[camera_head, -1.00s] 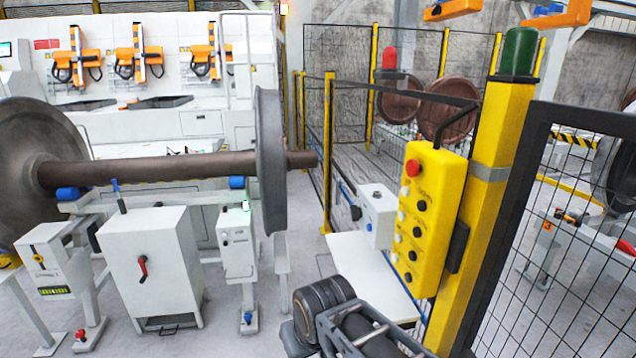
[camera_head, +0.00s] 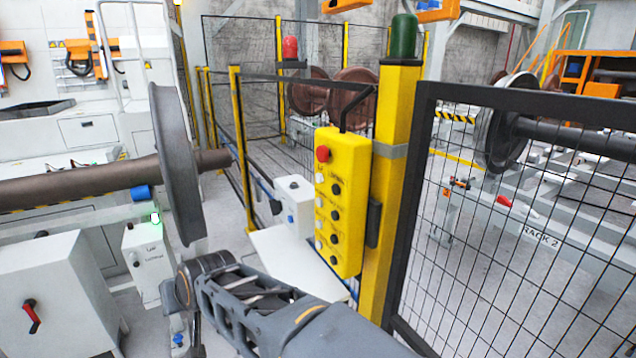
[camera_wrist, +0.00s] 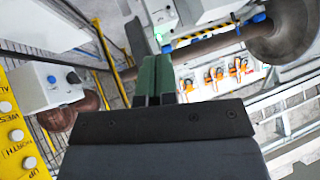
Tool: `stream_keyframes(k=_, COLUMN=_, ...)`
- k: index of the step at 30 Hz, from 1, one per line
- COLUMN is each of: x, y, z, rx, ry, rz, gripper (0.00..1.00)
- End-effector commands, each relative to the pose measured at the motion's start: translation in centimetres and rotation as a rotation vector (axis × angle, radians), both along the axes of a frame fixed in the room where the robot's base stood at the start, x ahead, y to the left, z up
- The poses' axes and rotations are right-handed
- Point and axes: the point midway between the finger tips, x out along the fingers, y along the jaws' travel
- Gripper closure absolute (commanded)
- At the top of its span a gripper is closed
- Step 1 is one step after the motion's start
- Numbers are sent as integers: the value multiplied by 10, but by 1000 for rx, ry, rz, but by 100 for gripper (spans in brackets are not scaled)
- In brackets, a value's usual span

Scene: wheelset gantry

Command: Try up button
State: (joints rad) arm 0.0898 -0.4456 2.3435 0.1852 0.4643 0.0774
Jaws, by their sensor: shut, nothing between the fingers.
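A yellow control pendant (camera_head: 342,200) hangs beside a yellow post, with a red button on top and white and black buttons in two columns below. Its labels are too small to read in the head view. My gripper (camera_wrist: 157,75) shows green fingers shut and empty in the wrist view, apart from the pendant. My arm hides part of the head view.
A white box with a blue knob (camera_head: 293,207) stands left of the pendant above a white table (camera_head: 290,262). A black mesh fence (camera_head: 520,230) closes off the right. The wheelset's wheel (camera_head: 176,165) stands at the left, near my arm.

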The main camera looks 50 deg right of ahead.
Motion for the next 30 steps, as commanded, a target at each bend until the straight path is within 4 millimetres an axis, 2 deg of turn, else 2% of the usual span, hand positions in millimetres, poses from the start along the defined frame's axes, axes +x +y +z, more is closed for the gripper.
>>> stream_keyframes(k=1, x=27, y=-17, z=4, rx=38, ry=-96, rz=-83, gripper=100)
stream_keyframes(k=3, x=62, y=-45, z=22, rx=91, ry=-255, rz=-213, gripper=100)
stream_keyframes(k=5, x=86, y=-74, z=36, rx=127, ry=-390, rz=-329, gripper=100)
stream_keyframes(k=6, x=98, y=-95, z=45, rx=142, ry=-479, rz=-402, gripper=100)
stream_keyframes(k=9, x=117, y=-152, z=62, rx=160, ry=-681, rz=-611, gripper=100)
stream_keyframes(k=12, x=120, y=-205, z=74, rx=160, ry=-863, rz=-794, gripper=100)
stream_keyframes(k=15, x=113, y=-249, z=79, rx=142, ry=-1012, rz=-954, gripper=100)
stream_keyframes(k=18, x=102, y=-282, z=81, rx=113, ry=-1129, rz=-1078, gripper=100)
stream_keyframes(k=21, x=91, y=-303, z=81, rx=84, ry=-1209, rz=-1166, gripper=100)
stream_keyframes(k=24, x=83, y=-315, z=80, rx=64, ry=-1256, rz=-1220, gripper=100)
stream_keyframes(k=30, x=78, y=-321, z=81, rx=53, ry=-1285, rz=-1251, gripper=100)
